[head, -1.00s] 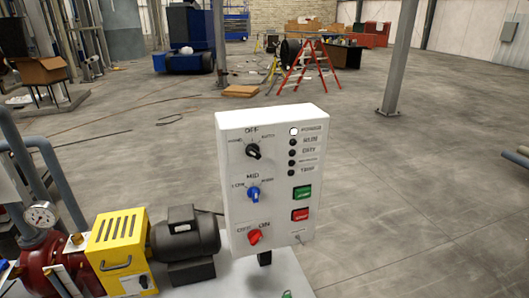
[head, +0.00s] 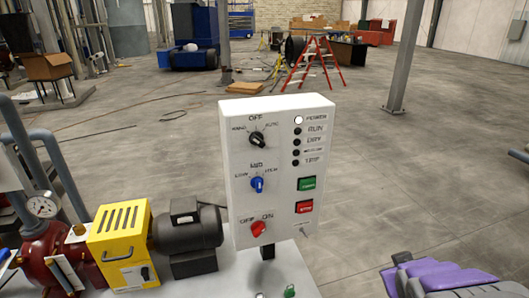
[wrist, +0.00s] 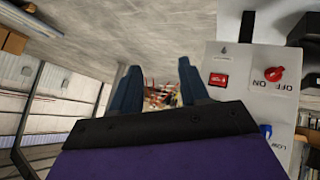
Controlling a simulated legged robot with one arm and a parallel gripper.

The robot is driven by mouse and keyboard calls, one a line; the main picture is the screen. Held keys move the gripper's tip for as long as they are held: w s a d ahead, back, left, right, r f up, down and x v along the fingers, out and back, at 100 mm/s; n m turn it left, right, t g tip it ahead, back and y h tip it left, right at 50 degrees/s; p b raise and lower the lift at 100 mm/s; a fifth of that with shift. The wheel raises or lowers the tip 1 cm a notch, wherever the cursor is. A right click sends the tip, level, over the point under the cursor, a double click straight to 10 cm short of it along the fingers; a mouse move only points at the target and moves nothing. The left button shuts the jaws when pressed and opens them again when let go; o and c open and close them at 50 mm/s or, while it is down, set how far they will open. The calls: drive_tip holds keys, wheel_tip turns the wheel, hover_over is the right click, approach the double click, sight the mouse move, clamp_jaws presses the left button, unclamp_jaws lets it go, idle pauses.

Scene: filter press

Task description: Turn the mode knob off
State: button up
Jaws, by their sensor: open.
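The white control box (head: 280,215) stands upright in the middle of the head view. The black mode knob (head: 257,139) is at its upper left, under the OFF label with a label on each side. Its pointer is too small to read surely. My gripper (wrist: 158,80) is open in the wrist view, with nothing between its two fingers. In the head view only part of my purple gripper shows at the bottom right, to the right of the box and apart from it. The wrist view shows part of the panel at right, upside down; the black knob is not visible there.
Below the mode knob are a blue knob (head: 257,184) and a red OFF/ON knob (head: 258,228). Green (head: 306,183) and red (head: 304,207) buttons sit at right. A yellow guard (head: 122,245) and motor (head: 188,232) stand left.

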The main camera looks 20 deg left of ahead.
drive_tip(key=w+a+r+n+t+y, duration=0.2)
drive_tip(key=w+a+n+t, duration=0.15)
drive_tip(key=w, duration=0.25)
drive_tip(key=n+y, duration=1)
drive_tip(key=y, duration=0.5)
approach(260, 145)
drive_tip(key=shift+n+t, duration=0.25)
drive_tip(key=shift+t, duration=0.3)
drive_tip(key=p+x, duration=0.1)
drive_tip(key=x, duration=0.8)
drive_tip(key=shift+s+a+f, duration=0.1)
drive_tip(key=shift+s+f, duration=0.05)
drive_tip(key=shift+f, duration=0.05)
drive_tip(key=shift+f, duration=0.1)
clamp_jaws()
